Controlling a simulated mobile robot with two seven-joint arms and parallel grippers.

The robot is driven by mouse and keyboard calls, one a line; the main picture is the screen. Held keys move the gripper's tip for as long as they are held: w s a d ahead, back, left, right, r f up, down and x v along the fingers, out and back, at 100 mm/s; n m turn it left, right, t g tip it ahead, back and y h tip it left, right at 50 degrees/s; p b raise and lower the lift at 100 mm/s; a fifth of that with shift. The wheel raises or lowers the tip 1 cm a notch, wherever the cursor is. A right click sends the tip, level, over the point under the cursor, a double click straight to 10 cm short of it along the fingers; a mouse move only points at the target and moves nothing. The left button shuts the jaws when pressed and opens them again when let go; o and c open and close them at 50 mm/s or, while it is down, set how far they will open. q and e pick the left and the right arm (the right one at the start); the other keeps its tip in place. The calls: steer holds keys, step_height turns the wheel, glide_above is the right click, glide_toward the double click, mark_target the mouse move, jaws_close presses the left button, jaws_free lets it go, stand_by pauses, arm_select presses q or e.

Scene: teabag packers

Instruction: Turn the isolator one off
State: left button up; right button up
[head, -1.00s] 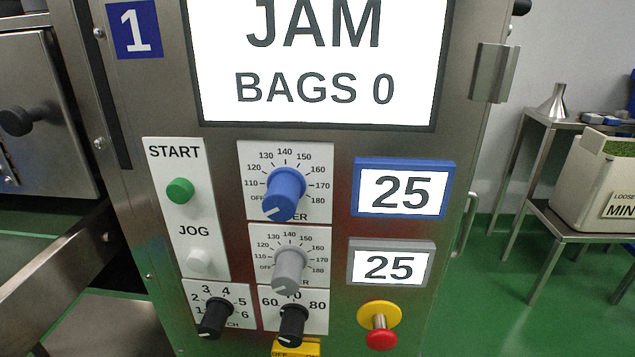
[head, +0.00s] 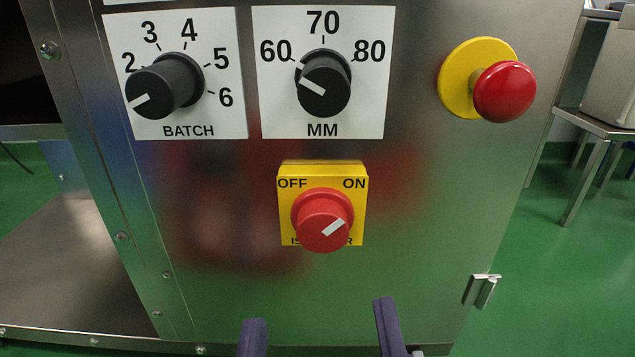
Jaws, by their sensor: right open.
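The isolator is a red rotary knob (head: 318,208) on a yellow plate (head: 352,178) marked OFF at left and ON at right. Its white mark points up and right, toward ON. The lower lettering on the plate is partly hidden by the knob. My right gripper (head: 320,312) is at the bottom edge of the head view, below the knob and apart from it. Its two dark purple fingers are spread wide with nothing between them. My left gripper is not in view.
Above the isolator are the black BATCH knob (head: 172,84) and the black MM knob (head: 324,90). A red emergency button (head: 504,92) on a yellow disc is at upper right. A latch (head: 482,291) sticks out at lower right.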

mark_target(321, 232)
steer(key=w+b, duration=0.2)
steer(key=w, duration=0.7)
steer(key=shift+w+d+r, duration=0.1)
steer(key=shift+w, duration=0.05)
steer(key=shift+c, duration=0.2)
jaws_close()
